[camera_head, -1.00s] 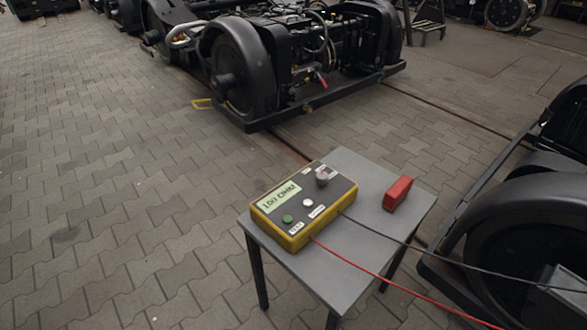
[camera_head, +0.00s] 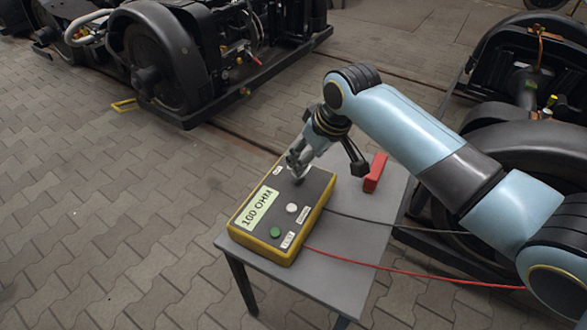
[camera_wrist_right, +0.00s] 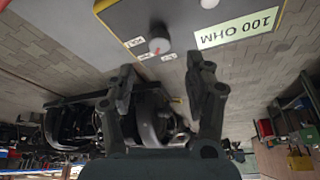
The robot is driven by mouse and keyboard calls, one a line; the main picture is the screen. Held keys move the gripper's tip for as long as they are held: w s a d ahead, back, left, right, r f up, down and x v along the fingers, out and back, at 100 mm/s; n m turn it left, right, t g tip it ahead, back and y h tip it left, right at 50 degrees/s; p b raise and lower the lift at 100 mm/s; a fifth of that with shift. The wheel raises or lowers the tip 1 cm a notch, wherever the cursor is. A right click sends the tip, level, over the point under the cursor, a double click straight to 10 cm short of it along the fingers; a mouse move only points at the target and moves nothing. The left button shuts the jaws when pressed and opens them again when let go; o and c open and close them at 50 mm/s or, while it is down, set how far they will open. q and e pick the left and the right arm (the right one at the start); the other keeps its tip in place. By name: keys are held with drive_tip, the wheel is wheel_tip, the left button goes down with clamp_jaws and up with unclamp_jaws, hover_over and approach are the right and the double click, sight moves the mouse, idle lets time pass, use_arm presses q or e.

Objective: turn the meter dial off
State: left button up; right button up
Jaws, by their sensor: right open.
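The yellow and dark meter (camera_head: 262,246) sits on a small grey table, its display (camera_head: 258,208) reading 100 OHM. My right gripper (camera_head: 297,168) is at the meter's far end, over the dial, which it mostly hides in the head view. In the right wrist view the dial (camera_wrist_right: 159,46) is a round grey knob with a red mark, with small labels around it. The right gripper (camera_wrist_right: 163,78) is open there, its two fingers pointing toward the dial with nothing between them. Whether they touch the dial is unclear. My left gripper is not in view.
A red block (camera_head: 375,173) stands on the grey table (camera_head: 340,262) beside my right arm. A red cable (camera_head: 400,268) and a black cable (camera_head: 385,222) run right from the meter. Bogies stand behind (camera_head: 165,65) and at right (camera_head: 520,150).

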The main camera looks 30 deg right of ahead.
drive_tip(key=b+x, duration=0.1)
drive_tip(key=x, duration=0.4)
drive_tip(key=shift+f, duration=0.3)
drive_tip(key=shift+b+x, duration=0.4)
drive_tip(key=shift+x, duration=0.7)
drive_tip(key=shift+r, duration=0.1)
drive_tip(key=c, duration=0.4)
drive_tip(key=shift+c, duration=1.2)
drive_tip(key=c, duration=0.4)
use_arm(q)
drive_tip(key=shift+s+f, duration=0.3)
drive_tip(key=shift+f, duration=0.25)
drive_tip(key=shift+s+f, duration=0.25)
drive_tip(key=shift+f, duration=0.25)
use_arm(e)
clamp_jaws()
